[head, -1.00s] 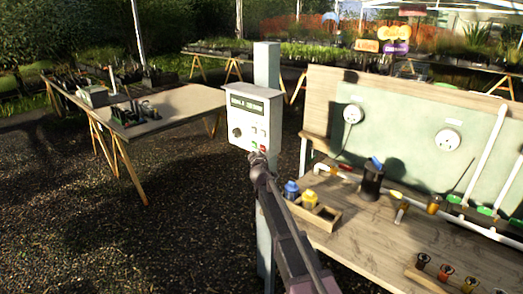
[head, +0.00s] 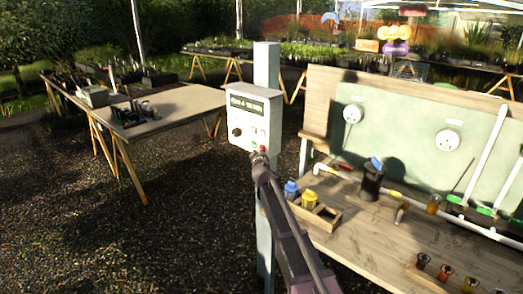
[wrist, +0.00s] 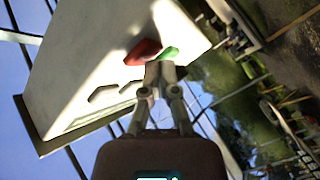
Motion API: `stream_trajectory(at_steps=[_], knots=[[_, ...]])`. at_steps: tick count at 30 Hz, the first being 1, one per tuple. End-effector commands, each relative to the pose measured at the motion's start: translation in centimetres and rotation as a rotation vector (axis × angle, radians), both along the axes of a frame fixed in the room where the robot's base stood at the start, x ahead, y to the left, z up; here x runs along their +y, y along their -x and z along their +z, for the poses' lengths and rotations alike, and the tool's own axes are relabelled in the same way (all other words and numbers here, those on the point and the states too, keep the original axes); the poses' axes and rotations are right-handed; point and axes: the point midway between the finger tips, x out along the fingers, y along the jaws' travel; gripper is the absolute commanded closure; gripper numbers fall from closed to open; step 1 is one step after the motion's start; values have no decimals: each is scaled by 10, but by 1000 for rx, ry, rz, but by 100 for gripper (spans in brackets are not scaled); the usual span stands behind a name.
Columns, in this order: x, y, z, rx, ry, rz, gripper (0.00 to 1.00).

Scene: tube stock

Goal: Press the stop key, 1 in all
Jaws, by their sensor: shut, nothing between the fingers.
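A pale control box (head: 249,118) with a dark display (head: 247,104) is fixed to a grey post. On its lower front a red key (head: 263,149) shows just by my gripper (head: 257,156). In the wrist view the red key (wrist: 143,51) and a green key (wrist: 168,53) sit side by side on the box face (wrist: 100,65). My gripper (wrist: 160,70) is shut and empty, its tips right at these two keys and partly covering them. I cannot tell whether the tips touch a key. No key carries a readable label.
A dark knob (head: 236,132) sits on the box's left side. A workbench (head: 375,225) with pots, pipes and a wooden caddy (head: 325,217) stands to the right. Another table (head: 180,105) stands at the left. Gravel ground lies open between.

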Motion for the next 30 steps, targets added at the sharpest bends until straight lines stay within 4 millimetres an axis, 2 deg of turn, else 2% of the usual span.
stream_trajectory(at_steps=[30], knots=[[-4,-6,0,0,0,0,100]])
